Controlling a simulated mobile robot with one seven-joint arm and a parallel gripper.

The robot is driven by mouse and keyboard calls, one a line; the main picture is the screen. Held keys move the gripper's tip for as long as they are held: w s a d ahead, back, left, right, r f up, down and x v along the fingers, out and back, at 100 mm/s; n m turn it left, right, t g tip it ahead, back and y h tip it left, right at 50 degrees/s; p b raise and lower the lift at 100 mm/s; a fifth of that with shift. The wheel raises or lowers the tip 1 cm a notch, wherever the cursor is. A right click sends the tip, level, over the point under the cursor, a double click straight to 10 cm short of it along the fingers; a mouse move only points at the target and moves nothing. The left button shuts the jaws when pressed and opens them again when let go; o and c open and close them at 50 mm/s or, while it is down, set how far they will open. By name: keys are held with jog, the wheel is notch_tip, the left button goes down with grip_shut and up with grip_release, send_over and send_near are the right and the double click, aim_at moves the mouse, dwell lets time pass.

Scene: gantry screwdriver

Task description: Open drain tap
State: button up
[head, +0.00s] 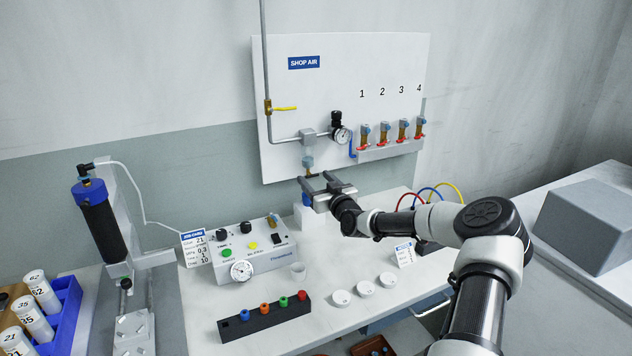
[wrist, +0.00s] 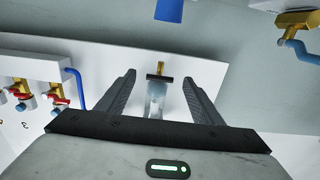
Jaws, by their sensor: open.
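The drain tap (wrist: 160,76) is a small brass stem with a dark crossbar, at the end of a clear, bluish filter bowl (wrist: 157,100). In the head view the bowl (head: 308,162) hangs below the grey regulator block on the SHOP AIR panel. My gripper (wrist: 160,82) is open, with one finger on each side of the bowl and tap in the wrist view, and gaps show on both sides. In the head view my gripper (head: 314,181) is just below the bowl and hides the tap.
A blue container (head: 306,200) is below my gripper, also at the top of the wrist view (wrist: 168,10). Red-handled valves (head: 384,135) and a gauge (head: 341,135) are to the right. A yellow-handled valve (head: 284,108) is up left. A control box (head: 250,250) sits on the bench.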

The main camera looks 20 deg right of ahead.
jog(key=shift+w, duration=0.1)
jog(key=c, duration=1)
jog(key=shift+c, duration=0.2)
